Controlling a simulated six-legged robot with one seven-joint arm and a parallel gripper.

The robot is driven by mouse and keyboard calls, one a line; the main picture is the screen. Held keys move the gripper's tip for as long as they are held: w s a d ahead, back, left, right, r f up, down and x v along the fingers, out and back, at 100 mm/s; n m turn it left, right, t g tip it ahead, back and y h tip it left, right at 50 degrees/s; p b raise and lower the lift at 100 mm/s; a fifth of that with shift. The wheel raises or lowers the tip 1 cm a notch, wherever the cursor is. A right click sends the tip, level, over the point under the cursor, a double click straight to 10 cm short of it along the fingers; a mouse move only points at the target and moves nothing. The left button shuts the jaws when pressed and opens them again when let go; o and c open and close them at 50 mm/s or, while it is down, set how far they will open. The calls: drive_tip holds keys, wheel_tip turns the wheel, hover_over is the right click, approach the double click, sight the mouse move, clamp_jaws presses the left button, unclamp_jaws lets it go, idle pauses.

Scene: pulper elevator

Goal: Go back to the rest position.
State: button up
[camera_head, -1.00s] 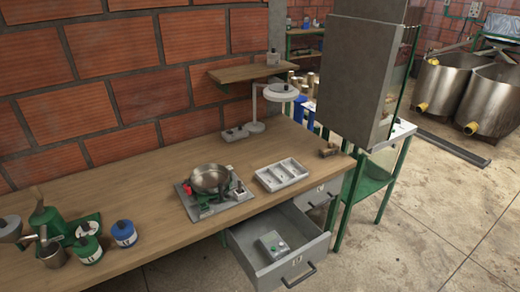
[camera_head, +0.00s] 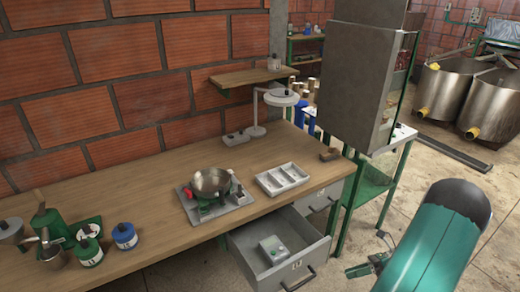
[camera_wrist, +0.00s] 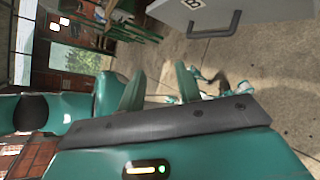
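My gripper (camera_wrist: 158,88) shows in the wrist view as two teal fingers standing apart, with nothing between them. Beyond them lie the concrete floor and teal parts that look like my own legs. In the head view my teal arm (camera_head: 435,250) is at the lower right, beside the bench and clear of the open drawer. Whether my gripper's fingers show in that view I cannot tell.
The wooden bench (camera_head: 150,180) holds a metal pan (camera_head: 211,182) on a small stand, a white divided tray (camera_head: 283,179), a lamp (camera_head: 282,97) and a grinder. The drawer (camera_head: 315,268) is pulled out with a grey box (camera_head: 274,249) inside.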

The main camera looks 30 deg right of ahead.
drive_tip(key=w+a+r+n+g+h, duration=0.3)
drive_tip(key=w+a+r+n, duration=0.2)
drive_tip(key=a+r+n, duration=0.35)
drive_tip(key=w+a+r+n+g+h, duration=0.3)
drive_tip(key=w+a+r+n, duration=0.2)
drive_tip(key=a+r+n, duration=0.3)
drive_tip(key=s+a+r+n+t+h, duration=0.2)
drive_tip(key=a+r+n+h, duration=0.1)
drive_tip(key=a+r+n, duration=0.3)
drive_tip(key=s+a+r+n+t+h, duration=0.3)
drive_tip(key=a+r+n, duration=0.4)
drive_tip(key=a+n, duration=0.3)
drive_tip(key=shift+s+a+r+n, duration=0.2)
drive_tip(key=shift+s+a+n, duration=0.15)
drive_tip(key=shift+a, duration=0.75)
